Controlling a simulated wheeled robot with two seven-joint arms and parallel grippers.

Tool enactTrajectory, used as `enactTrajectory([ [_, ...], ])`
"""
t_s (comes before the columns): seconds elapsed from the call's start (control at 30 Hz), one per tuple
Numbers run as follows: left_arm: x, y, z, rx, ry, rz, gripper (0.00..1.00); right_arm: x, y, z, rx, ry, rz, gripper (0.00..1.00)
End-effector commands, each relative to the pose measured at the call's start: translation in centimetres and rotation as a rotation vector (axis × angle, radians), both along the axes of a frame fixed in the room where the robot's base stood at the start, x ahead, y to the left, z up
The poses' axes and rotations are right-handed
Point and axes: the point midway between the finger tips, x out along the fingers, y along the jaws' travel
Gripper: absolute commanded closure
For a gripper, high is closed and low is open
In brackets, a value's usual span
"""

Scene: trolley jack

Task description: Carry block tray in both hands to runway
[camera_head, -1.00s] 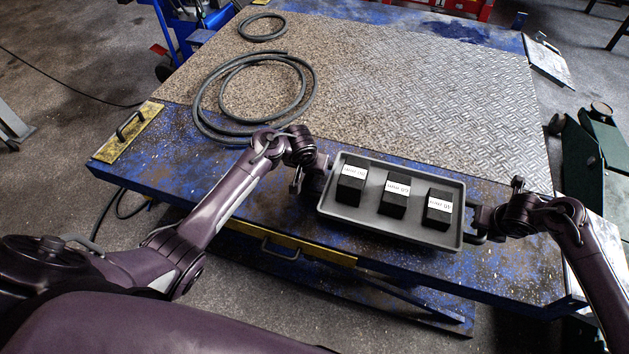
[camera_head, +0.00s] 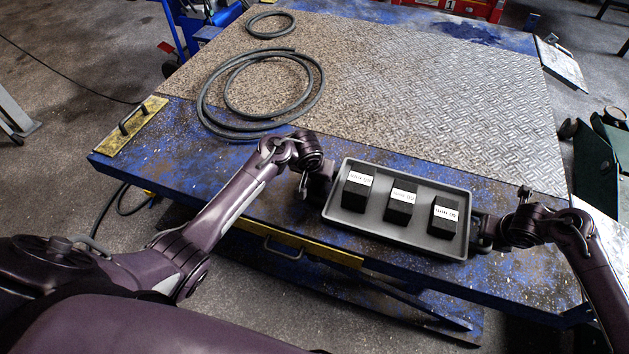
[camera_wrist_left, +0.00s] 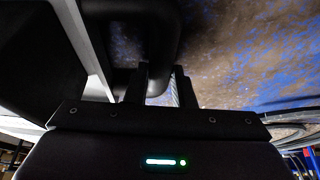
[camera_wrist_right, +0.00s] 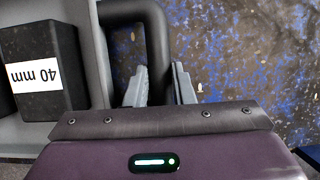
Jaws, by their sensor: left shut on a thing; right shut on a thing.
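The grey block tray (camera_head: 394,243) holds three black blocks with white labels: a left block (camera_head: 357,190), a middle block (camera_head: 399,207) and a right block (camera_head: 443,217). In the right wrist view the near block (camera_wrist_right: 42,70) has a label reading 40 mm. My left gripper (camera_head: 328,184) is shut on the tray's left handle, which shows dark in the left wrist view (camera_wrist_left: 160,40). My right gripper (camera_head: 482,232) is shut on the right handle (camera_wrist_right: 155,50). The tray is over the front part of the blue table; whether it touches cannot be told.
The blue worn table (camera_head: 230,180) carries a tan speckled panel (camera_head: 350,95) and a metal tread plate (camera_head: 470,110). A large hose coil (camera_head: 262,92) and a smaller one (camera_head: 270,23) lie on the left. Dark green equipment (camera_head: 597,165) stands at the right.

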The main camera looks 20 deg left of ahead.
Motion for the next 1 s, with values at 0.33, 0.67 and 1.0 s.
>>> enactTrajectory([
  [0.33,0.0,0.2,-0.7,0.001,0.0,0.003,0.56,0.0,-0.2,-0.8,-0.003,0.001,-0.003,0.56],
  [0.67,-0.1,0.0,-0.4,-0.001,0.0,0.001,0.56,0.0,-0.1,-0.7,-0.001,0.0,0.0,0.56],
  [1.0,-2.5,-0.2,5.3,-0.004,-0.003,0.003,0.56,0.0,0.0,-0.7,0.0,0.0,0.0,0.56],
])
